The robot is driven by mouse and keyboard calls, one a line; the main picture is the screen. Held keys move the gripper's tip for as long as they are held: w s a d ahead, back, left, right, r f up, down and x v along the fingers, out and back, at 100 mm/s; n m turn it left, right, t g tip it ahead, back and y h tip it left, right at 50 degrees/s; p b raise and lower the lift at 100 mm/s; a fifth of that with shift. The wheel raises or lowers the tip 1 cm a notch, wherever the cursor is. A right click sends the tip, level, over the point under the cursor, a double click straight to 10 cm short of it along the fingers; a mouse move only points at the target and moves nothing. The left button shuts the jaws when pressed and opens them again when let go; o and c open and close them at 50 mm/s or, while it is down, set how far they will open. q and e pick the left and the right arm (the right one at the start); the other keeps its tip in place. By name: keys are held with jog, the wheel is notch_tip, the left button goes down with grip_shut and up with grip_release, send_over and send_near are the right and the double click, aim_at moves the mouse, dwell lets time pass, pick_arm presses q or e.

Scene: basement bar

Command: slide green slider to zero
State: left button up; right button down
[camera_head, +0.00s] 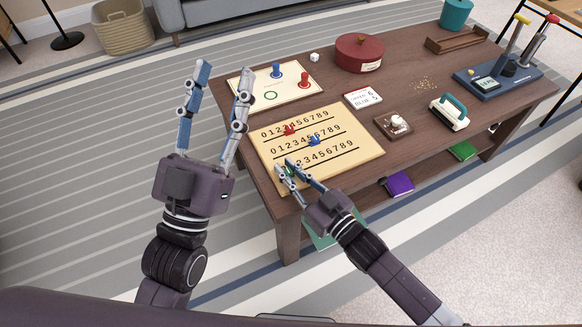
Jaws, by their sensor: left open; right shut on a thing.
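A light wooden board (356,128) lies at the near left of the table, with rows of digits and dark slots. The red slider (289,130) sits in the top row and the blue slider (314,140) in the middle row. The green slider (291,171) is at the left part of the bottom row, where my gripper hides the low digits; I cannot tell its exact digit. My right gripper (288,169) is shut on the green slider. My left gripper (222,82) is open and empty, raised left of the board.
A white game board (290,96) with blue and red pegs lies behind. A small lettered card (362,98), a dark tray (393,124) with a white item, and a teal-handled block (449,113) stand to the right. A round red box (359,52) stands farther back.

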jog(key=shift+s+a, duration=0.15)
jog(key=shift+a, duration=0.05)
jog(key=c, duration=1.8)
grip_release()
jog(key=shift+c, duration=0.2)
jog(key=v, duration=1.2)
